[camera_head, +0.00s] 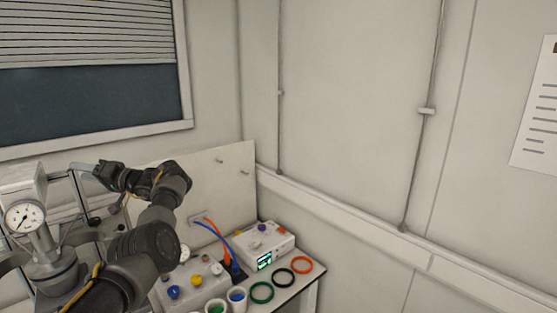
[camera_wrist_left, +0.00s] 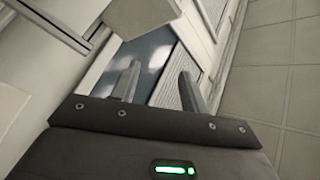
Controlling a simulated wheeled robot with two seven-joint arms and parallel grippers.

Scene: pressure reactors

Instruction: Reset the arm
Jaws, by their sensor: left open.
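My left arm (camera_head: 140,250) rises from the lower left in the head view and bends back to the left at its upper joint. My left gripper (camera_head: 84,169) is at the far left, close to a white box-shaped unit with a pressure gauge (camera_head: 25,217). I cannot tell whether they touch. In the left wrist view, the left gripper (camera_wrist_left: 160,82) has its two fingers apart with nothing held between them. A pale block (camera_wrist_left: 140,18) shows just beyond the fingertips. My right gripper is not in view.

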